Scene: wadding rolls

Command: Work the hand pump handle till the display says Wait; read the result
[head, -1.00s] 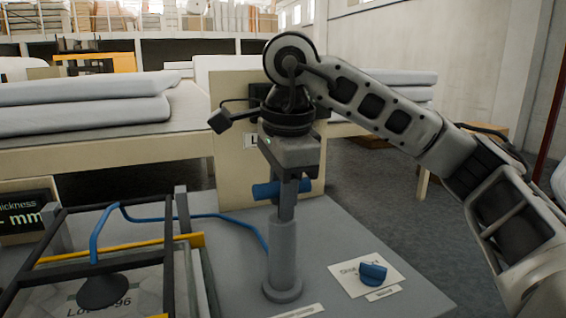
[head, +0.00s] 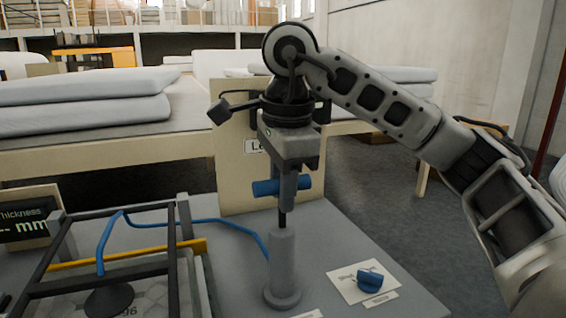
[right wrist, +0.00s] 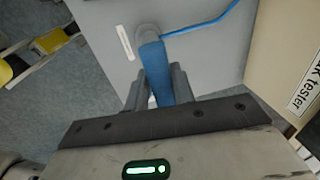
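The hand pump has an upright grey barrel (head: 283,262) on the bench and a blue crossbar handle (head: 265,188). A stretch of dark rod shows between barrel and handle. My right gripper (head: 290,178) points down from above, shut on the handle. The right wrist view shows the blue handle (right wrist: 156,72) between the two fingers. The display (head: 27,222) at the left edge is cut off; it reads "Thickness" with dashes and "mm" below. No "Wait" shows on the visible part. My left gripper is not in view.
A blue knob (head: 370,281) on a white plate sits right of the pump. A blue hose (head: 215,221) runs from the pump to a black frame (head: 110,280) at the left. A beige panel (head: 232,160) stands behind. Pale rolls or pads (head: 80,110) lie on the table beyond.

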